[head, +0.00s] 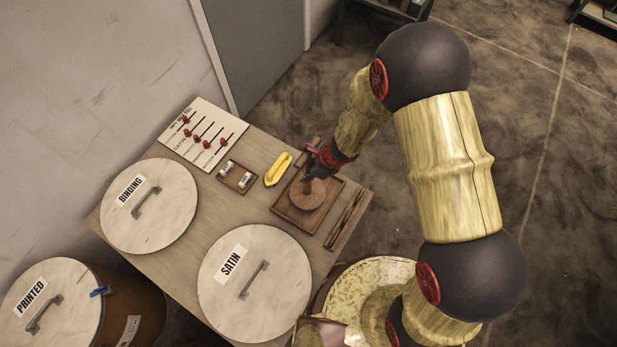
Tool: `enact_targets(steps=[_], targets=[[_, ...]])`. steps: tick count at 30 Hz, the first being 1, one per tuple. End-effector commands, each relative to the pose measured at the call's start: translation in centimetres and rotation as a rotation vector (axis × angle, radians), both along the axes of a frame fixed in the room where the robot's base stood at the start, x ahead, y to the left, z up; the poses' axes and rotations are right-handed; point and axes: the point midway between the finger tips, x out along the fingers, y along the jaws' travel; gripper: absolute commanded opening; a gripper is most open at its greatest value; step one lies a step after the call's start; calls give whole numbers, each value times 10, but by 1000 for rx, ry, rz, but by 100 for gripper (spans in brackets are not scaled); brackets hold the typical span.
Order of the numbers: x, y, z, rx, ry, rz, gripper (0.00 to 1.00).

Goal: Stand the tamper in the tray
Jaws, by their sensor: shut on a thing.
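The tray (291,214) is a shallow brown wooden tray with a raised rim, on the right part of the table. The tamper (308,196) shows as a round brown disc inside the tray's outline, with its upper part mostly hidden by my gripper. My gripper (316,175), dark with red parts, comes down from the upper right and is shut on the tamper. The tamper looks roughly upright. I cannot tell from this view whether its base touches the tray floor.
A yellow object (278,169) lies left of the tray, beside a small holder (237,178) with labelled pieces. Dark thin sticks (345,218) lie to its right. Large round lids marked SATIN (225,290) and BINDING (165,220) and a slider panel (188,145) take up the left.

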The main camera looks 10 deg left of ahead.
Motion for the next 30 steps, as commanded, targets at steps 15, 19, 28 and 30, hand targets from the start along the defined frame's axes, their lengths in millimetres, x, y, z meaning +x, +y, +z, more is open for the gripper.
enact_targets(steps=[15, 19, 28, 30], targets=[[7, -1, -38, 2, -1, 0, 0], [7, -1, -36, 2, -1, 0, 0], [6, -1, -40, 0, 0, 0, 25], [6, -1, -40, 0, 0, 0, 29]])
